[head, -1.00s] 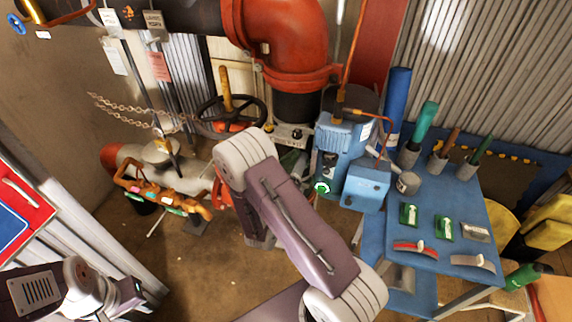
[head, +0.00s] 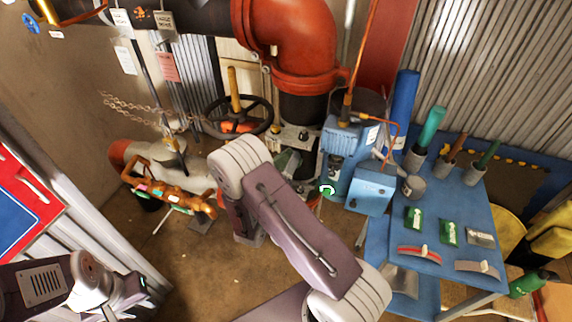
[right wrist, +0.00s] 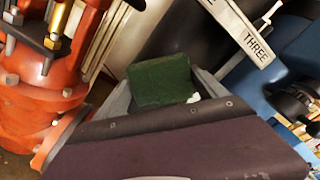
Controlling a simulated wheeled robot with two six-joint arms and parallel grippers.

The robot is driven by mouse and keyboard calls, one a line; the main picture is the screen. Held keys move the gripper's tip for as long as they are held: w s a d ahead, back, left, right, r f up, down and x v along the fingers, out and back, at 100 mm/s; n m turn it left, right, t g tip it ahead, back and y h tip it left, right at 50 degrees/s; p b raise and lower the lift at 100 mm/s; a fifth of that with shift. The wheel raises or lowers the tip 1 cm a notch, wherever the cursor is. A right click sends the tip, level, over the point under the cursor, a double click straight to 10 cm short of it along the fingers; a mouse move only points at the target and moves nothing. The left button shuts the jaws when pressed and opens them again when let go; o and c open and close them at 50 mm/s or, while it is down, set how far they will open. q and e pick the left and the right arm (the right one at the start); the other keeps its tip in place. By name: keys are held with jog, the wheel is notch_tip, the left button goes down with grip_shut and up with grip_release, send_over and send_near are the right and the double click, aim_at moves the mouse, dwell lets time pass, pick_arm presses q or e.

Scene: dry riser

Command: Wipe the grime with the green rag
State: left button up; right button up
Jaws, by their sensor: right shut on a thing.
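The green rag (right wrist: 160,80) shows in the right wrist view as a dark green, block-like pad. My right gripper (right wrist: 163,92) is shut on it, with a grey finger at each side. The rag is in front of a dark grey, smooth surface (right wrist: 185,45); I cannot tell whether it touches it. In the head view my right arm hides its own gripper, and I cannot make out the rag. My left gripper (head: 130,286) is at the lower left, small and dark, away from the pipework. I cannot make out the grime in either view.
A red flanged pipe (right wrist: 50,95) stands close at the left in the right wrist view. A white bar marked "THREE" (right wrist: 243,32) is at the upper right. In the head view, a blue table (head: 455,205) with tools stands at the right, beside a blue pump (head: 345,155).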

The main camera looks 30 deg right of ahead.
jog(key=shift+p+v, duration=0.35)
jog(key=shift+v, duration=2.5)
jog(key=shift+d, duration=0.1)
jog(key=shift+v, duration=1.55)
